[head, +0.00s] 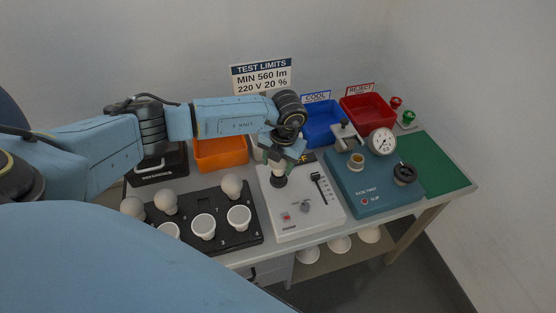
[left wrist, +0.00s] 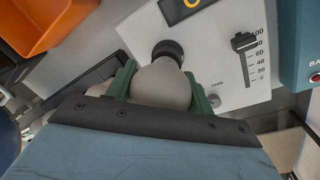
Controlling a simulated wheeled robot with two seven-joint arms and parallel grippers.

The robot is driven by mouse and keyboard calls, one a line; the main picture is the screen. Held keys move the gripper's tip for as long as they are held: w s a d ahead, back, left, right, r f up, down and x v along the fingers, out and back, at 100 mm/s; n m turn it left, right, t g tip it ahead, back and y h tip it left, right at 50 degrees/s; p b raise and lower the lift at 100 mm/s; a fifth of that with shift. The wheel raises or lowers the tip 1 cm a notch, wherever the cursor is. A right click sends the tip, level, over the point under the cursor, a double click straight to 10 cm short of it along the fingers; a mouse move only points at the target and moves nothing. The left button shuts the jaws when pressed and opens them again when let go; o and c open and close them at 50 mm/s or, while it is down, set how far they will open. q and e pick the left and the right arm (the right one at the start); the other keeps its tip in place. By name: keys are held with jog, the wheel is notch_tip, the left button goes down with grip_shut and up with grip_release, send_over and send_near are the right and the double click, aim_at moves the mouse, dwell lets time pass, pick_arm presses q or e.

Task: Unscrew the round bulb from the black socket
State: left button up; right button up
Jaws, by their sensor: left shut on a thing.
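The round bulb (left wrist: 163,86) is pale and sits between the two green fingers of my left gripper (left wrist: 160,90) in the left wrist view. The fingers press on it from both sides. Its narrow end meets the black socket (left wrist: 168,49) on the white tester; the exact thread engagement is hidden. In the head view my left gripper (head: 279,160) points down over the black socket (head: 279,182), with a little of the bulb (head: 278,171) showing between them. My right gripper is not in view.
The white tester (head: 320,222) has a slider and knob. A black tray (head: 247,238) with bulbs and white cups stands left of it, a teal device (head: 372,206) right. Orange (head: 222,160), blue (head: 322,130) and red (head: 368,112) bins stand behind. A green mat (head: 447,165) is mostly clear.

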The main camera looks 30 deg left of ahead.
pick_arm(q)
jog(key=n+p, duration=0.1)
jog(key=n, duration=0.4)
jog(key=shift+r+g, duration=0.15)
jog(key=shift+g, duration=0.15)
jog(key=n+p, duration=0.2)
jog(key=n, duration=0.2)
jog(key=shift+n+g+h, duration=0.3)
jog(key=shift+n+h, duration=0.1)
jog(key=n+p, duration=0.2)
jog(key=n, duration=0.1)
jog(key=shift+r, duration=0.1)
jog(key=n+h+p, duration=0.1)
jog(key=n+p, duration=0.1)
jog(key=n, duration=0.3)
jog(key=shift+d+p, duration=0.1)
jog(key=shift+p, duration=0.25)
jog(key=shift+n+p, duration=0.3)
jog(key=shift+n, duration=0.8)
jog(key=shift+f, duration=0.2)
